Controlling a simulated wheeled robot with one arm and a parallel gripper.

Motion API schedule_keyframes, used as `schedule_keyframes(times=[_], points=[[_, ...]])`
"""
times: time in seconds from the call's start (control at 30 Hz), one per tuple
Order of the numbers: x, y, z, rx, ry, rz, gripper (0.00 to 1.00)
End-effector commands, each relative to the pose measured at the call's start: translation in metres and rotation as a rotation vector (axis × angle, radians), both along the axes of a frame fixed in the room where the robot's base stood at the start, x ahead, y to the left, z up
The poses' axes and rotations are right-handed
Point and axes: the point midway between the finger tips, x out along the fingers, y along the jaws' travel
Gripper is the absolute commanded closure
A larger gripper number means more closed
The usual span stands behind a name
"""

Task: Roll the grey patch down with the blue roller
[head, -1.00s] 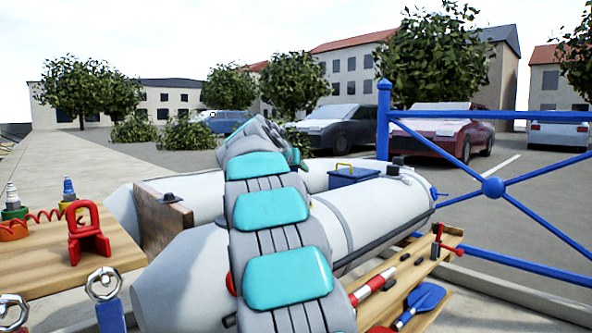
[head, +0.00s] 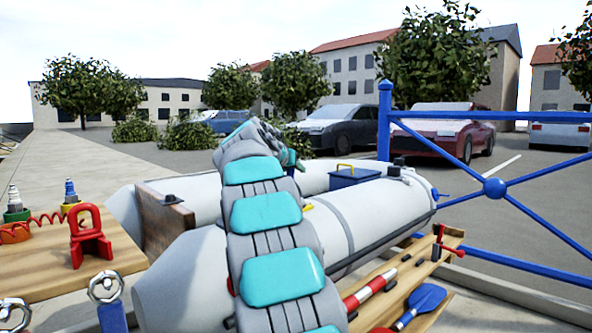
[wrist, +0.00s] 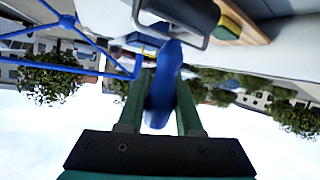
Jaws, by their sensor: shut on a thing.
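The blue roller's handle (wrist: 163,85) is between the green fingers of my gripper (wrist: 165,78), which is shut on it in the wrist view. The roller's dark cylinder and its frame (wrist: 182,12) lie beyond the handle at the top edge, close to a pale grey surface (wrist: 270,60). Whether the cylinder touches that surface I cannot tell. In the head view my arm hides the gripper and roller. The pale grey inflatable boat (head: 185,275) lies behind my arm. I cannot pick out the grey patch in either view.
A wooden table (head: 50,270) with a red clamp-like object (head: 88,238) stands at left. A wooden shelf (head: 425,275) with a blue paddle (head: 420,303) is at right. A blue railing (head: 493,188) runs behind it. A blue box (head: 352,178) sits in the boat.

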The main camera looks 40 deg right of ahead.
Motion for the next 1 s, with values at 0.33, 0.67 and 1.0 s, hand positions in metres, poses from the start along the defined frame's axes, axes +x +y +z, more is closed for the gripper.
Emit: schedule_keyframes(times=[0.33, 0.67, 1.0], points=[[0.006, 0.001, -0.001, 0.001, -0.001, 0.002, 1.00], [0.003, 0.001, -0.001, 0.000, 0.000, 0.001, 1.00], [-0.006, 0.000, 0.000, -0.001, -0.001, 0.001, 1.00]])
